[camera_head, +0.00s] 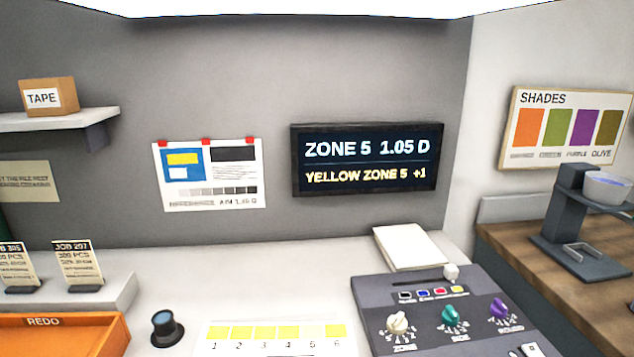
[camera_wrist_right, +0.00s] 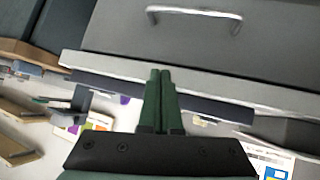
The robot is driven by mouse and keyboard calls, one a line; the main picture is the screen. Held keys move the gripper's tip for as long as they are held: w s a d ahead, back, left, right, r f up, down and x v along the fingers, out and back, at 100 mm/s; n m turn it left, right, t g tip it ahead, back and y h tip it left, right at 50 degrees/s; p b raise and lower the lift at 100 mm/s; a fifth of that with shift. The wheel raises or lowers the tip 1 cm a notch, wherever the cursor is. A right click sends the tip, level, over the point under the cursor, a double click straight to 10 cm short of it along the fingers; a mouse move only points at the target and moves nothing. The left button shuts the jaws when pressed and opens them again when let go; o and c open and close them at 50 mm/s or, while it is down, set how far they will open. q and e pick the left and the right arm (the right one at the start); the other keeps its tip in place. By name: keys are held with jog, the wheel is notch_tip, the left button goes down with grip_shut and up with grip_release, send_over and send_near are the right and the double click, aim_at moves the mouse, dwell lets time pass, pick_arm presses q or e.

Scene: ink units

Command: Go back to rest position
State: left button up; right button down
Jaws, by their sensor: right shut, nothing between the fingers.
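My right gripper (camera_wrist_right: 160,85) shows in the right wrist view, with its two green fingers together and nothing between them. It points at a grey cabinet front (camera_wrist_right: 190,50) with a metal handle (camera_wrist_right: 195,14), and I cannot tell the distance to it. Neither gripper shows in the head view, and my left gripper is out of sight. In the head view a dark control panel (camera_head: 438,294) with white, green and purple knobs sits on the light worktop (camera_head: 300,270).
A strip of yellow patches (camera_head: 275,338), a dark loupe-like object (camera_head: 165,328) and an orange REDO tray (camera_head: 60,322) are at the front. A white paper stack (camera_head: 411,247) lies behind the panel. A wooden counter (camera_head: 520,257) holds a stand with a bowl (camera_head: 607,188).

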jog(key=s+a+f+n+g+y, duration=0.35)
jog(key=s+a+f+g, duration=0.35)
jog(key=s, duration=0.4)
jog(key=w+a+f+t+y, duration=0.1)
jog(key=a+f+t, duration=0.1)
jog(key=f, duration=0.3)
jog(key=w+a+f+t+y+p, duration=0.1)
jog(key=w+a+f+t, duration=0.1)
jog(key=f+t, duration=0.2)
jog(key=shift+w+a+f, duration=0.25)
jog(key=shift+w+f, duration=0.05)
jog(key=shift+f, duration=0.45)
